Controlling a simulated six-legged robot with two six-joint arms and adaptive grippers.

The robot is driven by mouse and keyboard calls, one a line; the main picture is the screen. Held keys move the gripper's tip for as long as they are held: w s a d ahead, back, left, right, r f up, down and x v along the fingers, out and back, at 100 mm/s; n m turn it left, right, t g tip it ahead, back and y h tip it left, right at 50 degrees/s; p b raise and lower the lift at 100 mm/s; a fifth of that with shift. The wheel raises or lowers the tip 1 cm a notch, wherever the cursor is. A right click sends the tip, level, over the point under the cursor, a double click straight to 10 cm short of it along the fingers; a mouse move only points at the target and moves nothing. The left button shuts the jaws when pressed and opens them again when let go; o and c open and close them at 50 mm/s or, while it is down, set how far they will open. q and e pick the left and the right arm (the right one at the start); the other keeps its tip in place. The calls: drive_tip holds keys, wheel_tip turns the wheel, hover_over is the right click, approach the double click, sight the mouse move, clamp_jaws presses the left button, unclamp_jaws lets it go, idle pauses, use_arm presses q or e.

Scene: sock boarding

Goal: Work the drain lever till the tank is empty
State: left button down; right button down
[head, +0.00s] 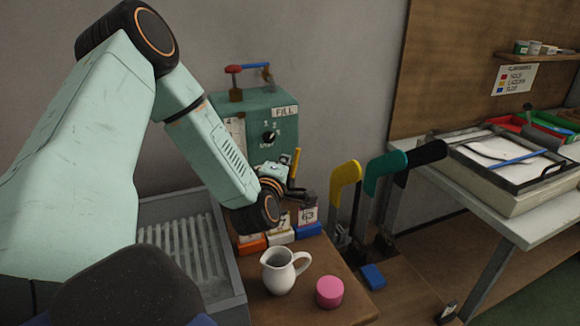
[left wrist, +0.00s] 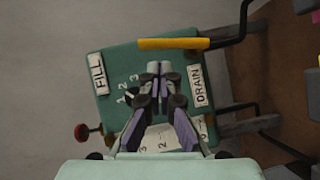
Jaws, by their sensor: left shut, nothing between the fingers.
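The tank is a green box (head: 225,105) against the wall, and it also shows in the left wrist view (left wrist: 120,60). Its front has a FILL label (head: 285,112), a dial (head: 268,137) and a DRAIN label (left wrist: 200,86). The drain lever has a yellow handle (head: 296,162) on a dark arm; in the left wrist view the handle (left wrist: 168,43) lies crosswise beyond my fingertips. My left gripper (left wrist: 160,68) is shut and empty in front of the tank face, apart from the handle in the picture. A numbered gauge (left wrist: 160,139) is partly hidden by my fingers. My right gripper is out of view.
A red-handled lever (head: 233,70) tops the tank. Yellow, teal and black levers (head: 345,172) stand right. A grated basin (head: 235,285) lies left.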

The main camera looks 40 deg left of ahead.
use_arm(q)
drive_tip(key=shift+w+f, duration=0.15)
drive_tip(key=shift+w, duration=0.4)
drive_tip(key=shift+w, duration=0.15)
drive_tip(key=shift+w+d, duration=0.1)
drive_tip(key=shift+d, duration=0.15)
drive_tip(key=shift+w, duration=0.1)
